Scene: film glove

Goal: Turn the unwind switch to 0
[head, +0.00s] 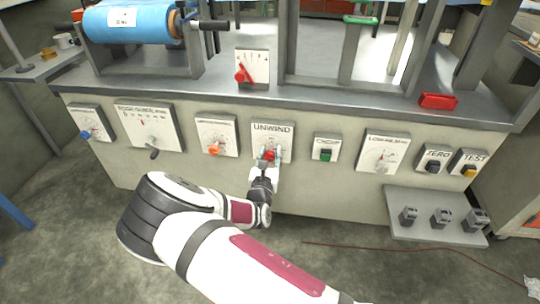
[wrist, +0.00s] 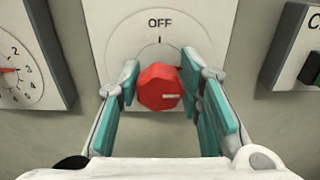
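The unwind switch is a white plate marked UNWIND (head: 284,129) with a red knob (head: 269,156), on the front of the grey machine. In the wrist view the red faceted knob (wrist: 158,88) sits below the word OFF and a black tick on the plate (wrist: 202,22). A short pale mark on the knob face points right, away from the tick. My gripper (wrist: 160,80) has its two teal-padded fingers on either side of the knob. Narrow gaps seem to show beside the knob face; contact at the fingertips is unclear. In the head view my gripper (head: 267,165) partly covers the knob.
A dial plate with an orange knob (head: 215,148) is just left, and a box with a green button (head: 326,154) just right. Further right is another dial plate (head: 382,152). A grey shelf (head: 428,236) juts out low at right. A blue roll (head: 128,24) lies above.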

